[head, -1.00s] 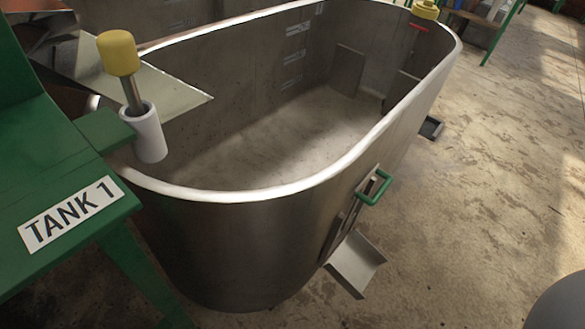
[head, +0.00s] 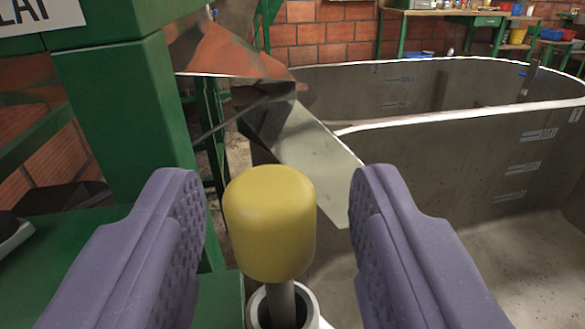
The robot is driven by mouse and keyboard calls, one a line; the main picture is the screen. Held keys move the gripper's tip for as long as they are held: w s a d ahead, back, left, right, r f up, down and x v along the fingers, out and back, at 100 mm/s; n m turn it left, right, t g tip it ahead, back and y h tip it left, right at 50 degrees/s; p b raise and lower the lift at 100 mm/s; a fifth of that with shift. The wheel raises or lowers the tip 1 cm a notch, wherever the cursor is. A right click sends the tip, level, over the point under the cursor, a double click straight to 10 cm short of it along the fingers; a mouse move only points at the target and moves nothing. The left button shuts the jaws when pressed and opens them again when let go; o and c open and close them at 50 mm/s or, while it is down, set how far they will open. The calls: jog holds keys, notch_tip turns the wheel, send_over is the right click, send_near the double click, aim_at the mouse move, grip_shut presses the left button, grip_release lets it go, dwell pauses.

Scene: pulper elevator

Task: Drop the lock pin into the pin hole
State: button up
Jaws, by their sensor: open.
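The lock pin (head: 270,222) has a thick yellow knob on a grey metal shaft. It stands upright with its shaft in a white sleeve (head: 309,302) at the bottom of the head view. My gripper (head: 278,176) is open, its purple padded fingers on either side of the knob. Gaps show between both fingers and the knob, the wider one on the right. The lower shaft is hidden inside the sleeve. I cannot make out a separate pin hole.
A metal chute (head: 315,150) slopes down just behind the knob toward the large grey tank (head: 450,165) on the right. A green post (head: 120,110) stands close on the left. A green workbench (head: 450,22) stands at the back by a brick wall.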

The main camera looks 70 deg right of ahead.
jog(key=shift+w+d, duration=0.15)
jog(key=shift+d, duration=0.3)
grip_shut()
jog(key=shift+r, duration=0.1)
